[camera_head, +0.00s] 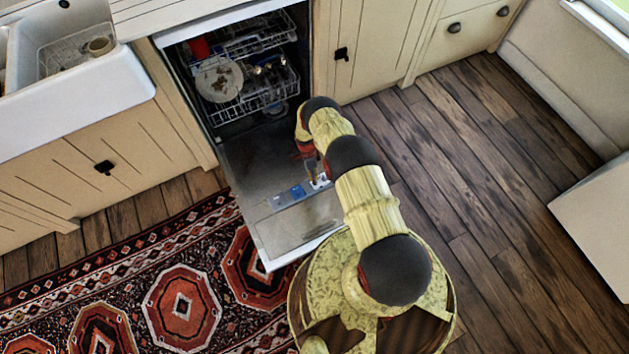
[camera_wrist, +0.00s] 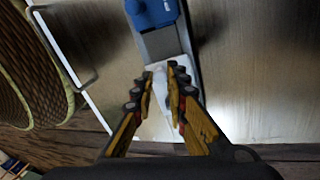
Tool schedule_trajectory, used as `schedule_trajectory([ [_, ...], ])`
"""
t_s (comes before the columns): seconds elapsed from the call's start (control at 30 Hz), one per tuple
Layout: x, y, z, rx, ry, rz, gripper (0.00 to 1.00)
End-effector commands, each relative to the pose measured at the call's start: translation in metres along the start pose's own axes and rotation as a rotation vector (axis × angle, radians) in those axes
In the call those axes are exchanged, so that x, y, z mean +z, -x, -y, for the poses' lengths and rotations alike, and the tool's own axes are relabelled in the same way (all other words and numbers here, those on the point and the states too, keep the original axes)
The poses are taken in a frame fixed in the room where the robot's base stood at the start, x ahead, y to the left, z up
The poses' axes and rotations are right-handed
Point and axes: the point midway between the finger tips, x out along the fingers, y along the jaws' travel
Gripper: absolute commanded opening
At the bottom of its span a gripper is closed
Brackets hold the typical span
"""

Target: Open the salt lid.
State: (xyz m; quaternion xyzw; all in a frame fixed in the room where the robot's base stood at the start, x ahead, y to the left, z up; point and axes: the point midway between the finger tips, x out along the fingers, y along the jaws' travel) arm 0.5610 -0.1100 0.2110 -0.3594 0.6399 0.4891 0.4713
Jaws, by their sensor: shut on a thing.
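The dishwasher door (camera_head: 250,178) hangs open and lies flat. A strip with a blue part (camera_head: 279,199), a grey part (camera_head: 298,191) and a white part (camera_head: 321,182) is set in its inner face. The wrist view shows the blue part (camera_wrist: 152,12) at the top, the grey part (camera_wrist: 163,43) below it and the white part (camera_wrist: 157,122) nearest me. My gripper (camera_wrist: 160,72) has its fingertips on either side of the white part's upper end and is shut on it. I cannot tell which part is the salt lid. My arm partly hides the gripper in the head view.
The dishwasher racks (camera_head: 262,92) hold a plate (camera_head: 219,80), a red item (camera_head: 198,48) and other dishes. A patterned rug (camera_head: 160,290) lies left of the door. Wooden floor (camera_head: 490,170) to the right is clear. Cabinets and a white sink (camera_head: 75,100) line the back and left.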

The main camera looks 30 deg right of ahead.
Motion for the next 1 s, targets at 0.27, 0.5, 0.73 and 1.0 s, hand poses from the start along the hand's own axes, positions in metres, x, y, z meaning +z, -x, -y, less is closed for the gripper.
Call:
schedule_trajectory([
  [0.27, 0.002, 0.004, 0.007, 0.092, 0.000, -0.026, 0.00],
  [0.5, 0.002, 0.007, 0.011, 0.156, 0.000, -0.043, 0.00],
  [0.73, 0.003, 0.008, 0.013, 0.199, 0.000, -0.054, 0.00],
  [1.0, 0.003, 0.009, 0.015, 0.223, 0.000, -0.061, 0.00],
])
